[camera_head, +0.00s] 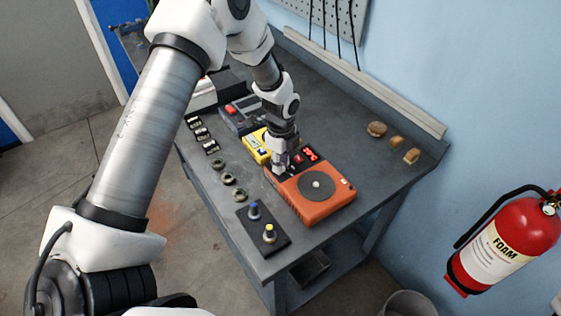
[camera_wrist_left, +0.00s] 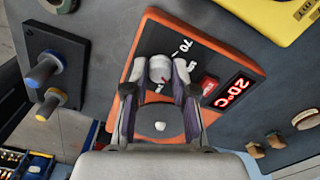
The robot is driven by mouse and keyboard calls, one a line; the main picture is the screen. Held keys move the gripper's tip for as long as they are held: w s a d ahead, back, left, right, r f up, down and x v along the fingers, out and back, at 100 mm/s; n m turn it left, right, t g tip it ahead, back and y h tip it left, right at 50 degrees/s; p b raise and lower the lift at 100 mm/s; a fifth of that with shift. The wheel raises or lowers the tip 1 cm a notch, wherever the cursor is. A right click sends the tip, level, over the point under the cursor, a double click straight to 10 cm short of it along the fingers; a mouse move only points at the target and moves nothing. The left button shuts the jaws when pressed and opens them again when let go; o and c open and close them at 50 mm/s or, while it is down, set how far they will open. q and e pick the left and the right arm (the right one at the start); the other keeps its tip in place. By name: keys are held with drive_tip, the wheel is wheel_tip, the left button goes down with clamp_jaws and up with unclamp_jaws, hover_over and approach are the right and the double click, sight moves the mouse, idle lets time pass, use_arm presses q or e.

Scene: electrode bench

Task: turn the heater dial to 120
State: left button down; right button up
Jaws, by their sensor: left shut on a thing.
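The orange heater (camera_head: 311,201) sits on the grey bench with a round dark plate on top and a dark control panel at its far-left end. My left gripper (camera_head: 279,167) comes down over that panel and hides the dial in the head view. In the left wrist view, the light grey dial (camera_wrist_left: 160,67) is between the two fingertips, which are shut on it. A red mark shows on the dial, and a white 70 with a tick is printed beside it. The red display (camera_wrist_left: 234,91) appears to read 20°C. No 120 mark shows. My right gripper is not in view.
A yellow device (camera_head: 256,146) stands close behind the heater. A dark plate with blue and yellow posts (camera_head: 263,230) lies in front. Several metal rings (camera_head: 228,179) lie at the left, and several tan pieces (camera_head: 396,142) at the right.

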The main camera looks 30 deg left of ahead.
use_arm(q)
drive_tip(key=c, duration=0.9)
unclamp_jaws()
drive_tip(key=shift+s+f, duration=0.2)
drive_tip(key=shift+s, duration=0.05)
drive_tip(key=shift+w+d, duration=0.1)
drive_tip(key=shift+w, duration=0.1)
drive_tip(key=shift+r, duration=0.1)
wheel_tip(320, 180, up, 12)
drive_tip(key=shift+f, duration=0.1)
